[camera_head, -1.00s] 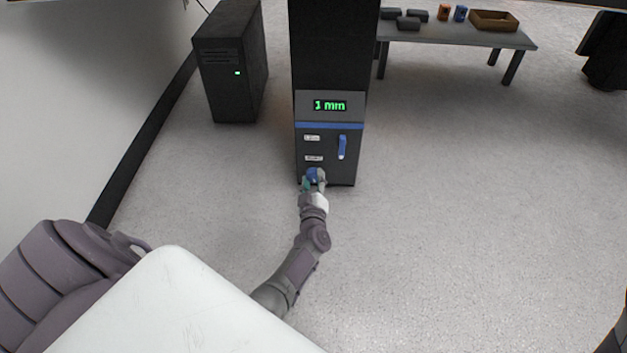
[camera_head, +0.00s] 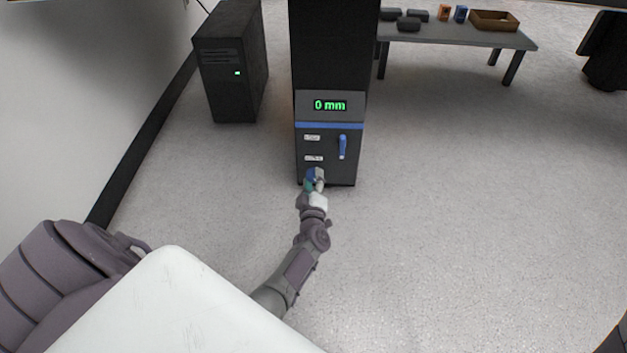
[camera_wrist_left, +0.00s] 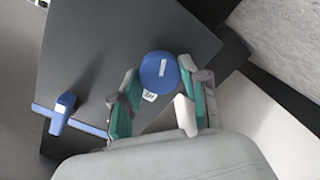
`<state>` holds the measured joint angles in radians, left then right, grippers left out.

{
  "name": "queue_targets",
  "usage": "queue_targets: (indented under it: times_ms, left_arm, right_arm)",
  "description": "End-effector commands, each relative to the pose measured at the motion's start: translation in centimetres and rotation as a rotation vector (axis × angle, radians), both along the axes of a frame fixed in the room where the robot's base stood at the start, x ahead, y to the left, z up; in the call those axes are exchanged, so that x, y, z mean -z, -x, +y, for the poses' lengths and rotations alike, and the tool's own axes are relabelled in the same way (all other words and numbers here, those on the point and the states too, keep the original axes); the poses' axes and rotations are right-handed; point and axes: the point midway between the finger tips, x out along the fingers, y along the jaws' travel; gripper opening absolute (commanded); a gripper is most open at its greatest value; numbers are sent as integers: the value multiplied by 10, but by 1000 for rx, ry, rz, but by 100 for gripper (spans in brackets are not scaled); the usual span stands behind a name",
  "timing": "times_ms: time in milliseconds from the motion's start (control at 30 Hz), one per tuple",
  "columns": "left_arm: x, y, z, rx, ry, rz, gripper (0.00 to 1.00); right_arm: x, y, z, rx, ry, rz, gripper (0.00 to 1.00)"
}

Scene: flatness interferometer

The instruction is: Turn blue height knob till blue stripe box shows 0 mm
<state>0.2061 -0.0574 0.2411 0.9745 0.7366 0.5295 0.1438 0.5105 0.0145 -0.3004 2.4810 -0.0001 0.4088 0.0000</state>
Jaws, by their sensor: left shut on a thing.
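The blue stripe box (camera_head: 325,165) is a dark cabinet with a blue stripe (camera_head: 329,125). Its display (camera_head: 330,105) reads 0 mm in green. The blue height knob (camera_head: 312,174) is low on its front and partly hidden by my left gripper (camera_head: 315,185). In the left wrist view the round blue knob (camera_wrist_left: 159,70) with a white mark sits between the fingertips of the left gripper (camera_wrist_left: 160,90), which is shut on it. My right gripper is not in view.
A blue lever (camera_head: 342,147) is on the box's front, right of two small white labels. A dark computer tower (camera_head: 230,75) stands to the left. A table (camera_head: 455,37) with a brown tray (camera_head: 494,21) is behind right. The floor to the right is clear.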

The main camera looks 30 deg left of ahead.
Motion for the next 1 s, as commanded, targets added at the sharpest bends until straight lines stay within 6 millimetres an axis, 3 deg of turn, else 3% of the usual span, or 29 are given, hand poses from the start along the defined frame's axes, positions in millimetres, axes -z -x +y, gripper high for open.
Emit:
queue_targets:
  times_ms: [33,167,700,1000]
  left_arm:
    - [0,0,0,1,0,1,49]
    - [0,0,0,0,-1,1,70]
    - [0,0,0,0,-20,12,70]
    - [0,0,0,0,-304,186,70]
  right_arm:
    - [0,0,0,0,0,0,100]
    - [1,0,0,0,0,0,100]
    - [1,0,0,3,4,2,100]
    - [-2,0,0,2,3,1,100]
